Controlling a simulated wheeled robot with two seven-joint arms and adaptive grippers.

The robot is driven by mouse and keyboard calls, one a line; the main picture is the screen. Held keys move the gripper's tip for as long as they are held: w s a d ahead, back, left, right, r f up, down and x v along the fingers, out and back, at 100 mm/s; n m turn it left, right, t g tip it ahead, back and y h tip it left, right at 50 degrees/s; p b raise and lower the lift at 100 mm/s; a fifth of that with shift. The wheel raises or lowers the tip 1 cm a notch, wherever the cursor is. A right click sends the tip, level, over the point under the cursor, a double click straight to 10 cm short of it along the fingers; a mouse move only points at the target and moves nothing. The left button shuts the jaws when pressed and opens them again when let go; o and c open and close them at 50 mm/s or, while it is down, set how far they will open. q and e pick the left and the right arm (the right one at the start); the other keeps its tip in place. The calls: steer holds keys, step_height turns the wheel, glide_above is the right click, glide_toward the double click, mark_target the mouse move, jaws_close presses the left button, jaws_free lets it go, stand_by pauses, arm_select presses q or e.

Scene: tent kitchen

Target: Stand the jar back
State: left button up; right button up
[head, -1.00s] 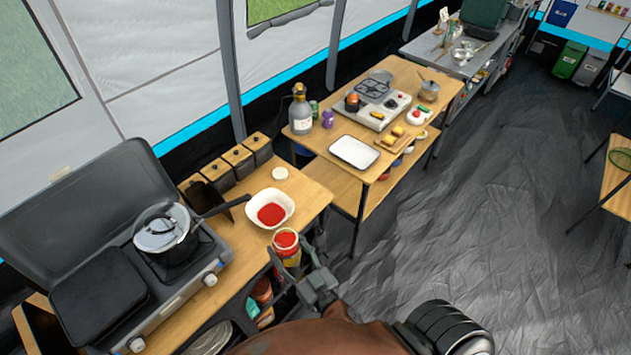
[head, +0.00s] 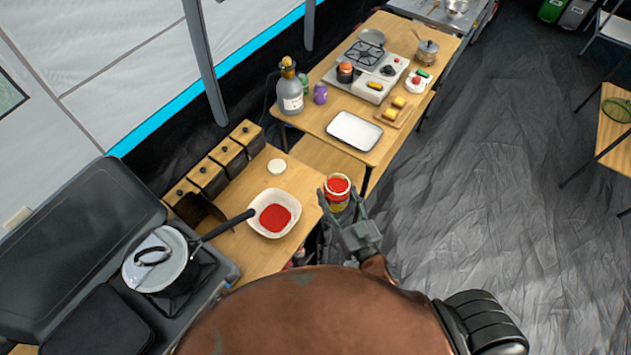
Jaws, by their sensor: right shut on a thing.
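An open jar (head: 337,186) with red sauce at its mouth and a yellowish label is in the head view, by the right edge of the near wooden table (head: 238,254). It looks upright. My right gripper (head: 342,206) is shut on the jar, its fingers around the jar's sides. The jar's base is partly hidden by the gripper, and I cannot tell how high it is above the table edge. A white bowl (head: 274,213) of red sauce stands left of the jar. A round pale lid (head: 277,166) lies behind the bowl. My left gripper is not in view.
A stove with a lidded pan (head: 161,260) stands at the left, its handle (head: 228,224) reaching toward the bowl. Several canisters (head: 227,154) line the back. A second table holds a white tray (head: 354,131), a bottle (head: 290,92) and a burner (head: 366,72).

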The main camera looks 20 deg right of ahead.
mark_target(325, 191)
steer(key=a+y, duration=0.1)
steer(key=a+n+y+b, duration=0.1)
steer(key=w+n+y, duration=0.1)
steer(key=shift+a+r+g+b, duration=0.25)
steer(key=shift+a+g+b, duration=0.05)
steer(key=shift+a, duration=0.1)
steer(key=w+f+b, duration=0.1)
steer(key=w+f, duration=0.2)
steer(key=w, duration=0.1)
steer(key=w+f+n+y+b, duration=0.1)
steer(key=w+f, duration=0.2)
steer(key=w, duration=0.2)
steer(key=w+f+g+y, duration=0.1)
steer(key=w+f, duration=0.2)
steer(key=w, duration=0.1)
steer(key=shift+w+a+f+n+b, duration=0.1)
steer(key=shift+w+f+n+b, duration=0.2)
steer(key=shift+w+b, duration=0.1)
steer(key=shift+w+f, duration=0.15)
steer(key=shift+f, duration=0.15)
arm_select(q)
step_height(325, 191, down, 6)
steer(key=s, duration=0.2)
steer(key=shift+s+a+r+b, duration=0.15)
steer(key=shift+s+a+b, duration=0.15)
steer(key=shift+b, duration=0.1)
arm_select(e)
steer(key=shift+f, duration=1.55)
steer(key=shift+f, duration=0.15)
